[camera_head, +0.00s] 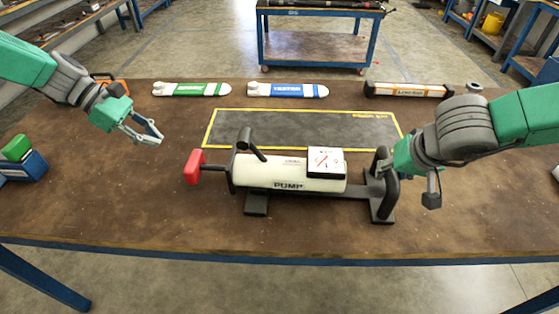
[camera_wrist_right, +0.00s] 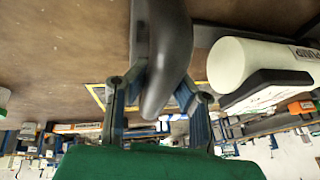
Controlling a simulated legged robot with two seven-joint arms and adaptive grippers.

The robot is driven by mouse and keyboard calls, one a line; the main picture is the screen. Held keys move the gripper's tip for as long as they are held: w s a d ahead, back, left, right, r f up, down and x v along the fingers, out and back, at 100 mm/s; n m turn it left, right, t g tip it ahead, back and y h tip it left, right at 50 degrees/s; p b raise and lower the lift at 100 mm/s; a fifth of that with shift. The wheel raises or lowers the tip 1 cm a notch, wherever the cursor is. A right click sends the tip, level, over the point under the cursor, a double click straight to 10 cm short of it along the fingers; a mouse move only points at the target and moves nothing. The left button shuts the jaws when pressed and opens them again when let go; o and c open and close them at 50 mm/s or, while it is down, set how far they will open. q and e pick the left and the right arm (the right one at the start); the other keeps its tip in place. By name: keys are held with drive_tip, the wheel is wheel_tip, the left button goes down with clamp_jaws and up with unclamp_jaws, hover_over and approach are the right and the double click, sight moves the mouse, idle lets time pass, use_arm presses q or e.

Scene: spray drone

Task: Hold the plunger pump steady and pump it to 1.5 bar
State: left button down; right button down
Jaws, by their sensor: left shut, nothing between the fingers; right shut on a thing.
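The plunger pump (camera_head: 288,174) lies on its side across the middle of the brown table, with a white barrel, a gauge (camera_head: 325,161) on top and a red plunger handle (camera_head: 194,167) at its left end. My right gripper (camera_head: 388,170) is shut on the dark upright grip (camera_head: 392,188) at the pump's right end. In the right wrist view the fingers close around this dark grip (camera_wrist_right: 168,50), with the white barrel (camera_wrist_right: 250,70) beside it. My left gripper (camera_head: 150,130) is empty and apart from the pump, above the table to the upper left of the red handle. The gauge reading is too small to tell.
Behind the pump is a yellow-edged dark mat (camera_head: 290,125). A green-labelled piece (camera_head: 192,89), a blue-labelled piece (camera_head: 287,89) and an orange-striped case (camera_head: 408,90) lie along the back edge. A blue block with a green top (camera_head: 20,160) is at far left. The front of the table is clear.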

idle(0.4)
drive_tip(key=c, duration=1.3)
unclamp_jaws()
